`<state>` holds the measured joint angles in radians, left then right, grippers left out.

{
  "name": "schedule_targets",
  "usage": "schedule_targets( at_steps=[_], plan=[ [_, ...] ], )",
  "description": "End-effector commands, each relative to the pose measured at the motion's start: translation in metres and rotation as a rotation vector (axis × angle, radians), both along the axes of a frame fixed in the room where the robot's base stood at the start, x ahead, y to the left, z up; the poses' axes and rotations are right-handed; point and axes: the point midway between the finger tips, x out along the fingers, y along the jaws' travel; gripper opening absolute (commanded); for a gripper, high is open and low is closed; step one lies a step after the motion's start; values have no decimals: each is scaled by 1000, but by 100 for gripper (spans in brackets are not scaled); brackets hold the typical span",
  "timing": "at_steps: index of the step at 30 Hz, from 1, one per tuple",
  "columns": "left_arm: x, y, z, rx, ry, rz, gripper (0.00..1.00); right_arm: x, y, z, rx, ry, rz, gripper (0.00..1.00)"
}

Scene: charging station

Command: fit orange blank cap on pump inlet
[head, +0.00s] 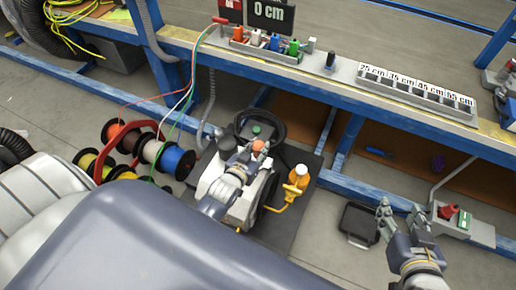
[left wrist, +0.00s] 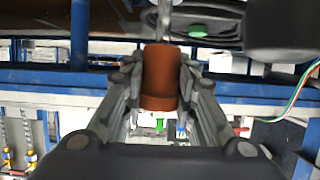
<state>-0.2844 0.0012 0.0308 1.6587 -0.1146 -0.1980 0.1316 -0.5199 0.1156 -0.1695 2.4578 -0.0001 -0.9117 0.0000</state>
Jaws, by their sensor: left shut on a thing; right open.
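The pump inlet is not clearly visible in the head view, where the gripper covers part of the pump. My right gripper (head: 403,218) is open and empty, above the floor at the right.
A yellow fitting (head: 297,183) stands beside the pump on the dark mat (head: 290,225). Wire spools (head: 165,157) are at the left. The blue-framed bench (head: 330,95) runs behind, holding coloured parts. A black tray (head: 358,222) lies near my right gripper.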

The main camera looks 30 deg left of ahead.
Motion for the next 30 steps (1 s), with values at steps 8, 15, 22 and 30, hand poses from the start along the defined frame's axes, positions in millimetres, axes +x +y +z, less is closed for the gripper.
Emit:
schedule_targets(
  at_steps=[8, 15, 22, 30],
  plan=[
    [0, 0, -2, 0, -1, 0, 6, 4, 2, 6, 8, -33, 2, 49],
    [0, 0, -4, 0, 0, 0, 6, 8, 4, 11, 14, -62, 5, 49],
    [0, 0, -6, 0, 0, 0, 6, 12, 5, 16, 21, -92, 6, 49],
    [0, 0, -8, 0, 0, 0, 6, 17, 7, 22, 29, -126, 7, 49]
  ],
)
